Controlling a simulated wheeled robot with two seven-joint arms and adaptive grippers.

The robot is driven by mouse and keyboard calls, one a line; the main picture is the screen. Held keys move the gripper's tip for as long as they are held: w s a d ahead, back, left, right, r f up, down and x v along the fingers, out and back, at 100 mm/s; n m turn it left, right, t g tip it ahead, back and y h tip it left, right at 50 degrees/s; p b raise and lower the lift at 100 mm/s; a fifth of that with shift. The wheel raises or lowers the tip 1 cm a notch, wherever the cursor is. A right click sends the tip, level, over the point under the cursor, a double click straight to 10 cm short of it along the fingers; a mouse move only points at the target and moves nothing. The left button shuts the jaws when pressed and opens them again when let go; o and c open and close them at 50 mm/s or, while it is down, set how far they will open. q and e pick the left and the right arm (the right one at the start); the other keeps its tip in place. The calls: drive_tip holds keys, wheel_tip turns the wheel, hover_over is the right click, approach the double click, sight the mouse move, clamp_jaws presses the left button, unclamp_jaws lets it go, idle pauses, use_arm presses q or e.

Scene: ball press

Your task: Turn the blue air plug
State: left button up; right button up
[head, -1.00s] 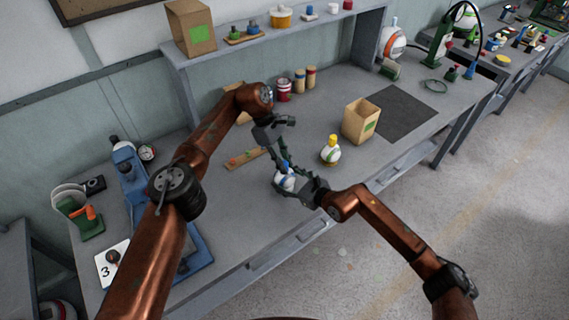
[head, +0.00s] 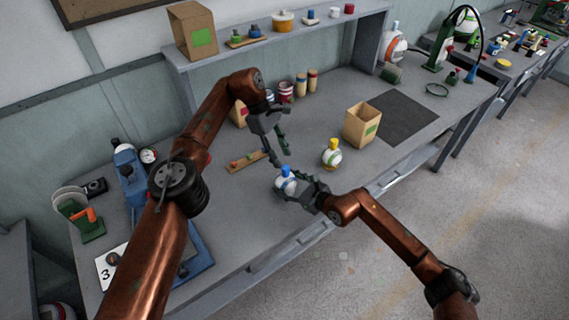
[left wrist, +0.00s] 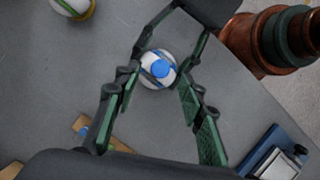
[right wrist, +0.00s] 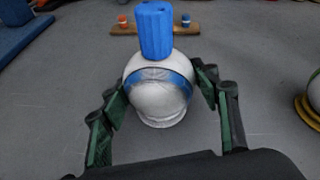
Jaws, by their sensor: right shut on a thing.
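A white ball with a blue band (right wrist: 158,105) stands upright on the bench, with the blue air plug (right wrist: 156,30) sticking up from its top. In the head view the blue plug (head: 285,171) is visible below my left gripper (head: 284,152). My right gripper (right wrist: 165,95) is shut on the ball, one finger on each side. My left gripper (left wrist: 160,95) is open and empty, pointing down above the plug and apart from it. The left wrist view looks down on the plug (left wrist: 160,69) and the ball between my right gripper's fingers.
A ball with a yellow plug (head: 332,155) stands to the right, near an open cardboard box (head: 360,124) and a dark mat (head: 402,115). A wooden strip with small plugs (head: 247,162) lies behind. A blue press (head: 130,172) stands at the left. The bench front edge is close.

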use_arm(q)
drive_tip(key=shift+v, duration=1.15)
use_arm(e)
drive_tip(key=shift+r, duration=0.1)
drive_tip(key=o, duration=1.9)
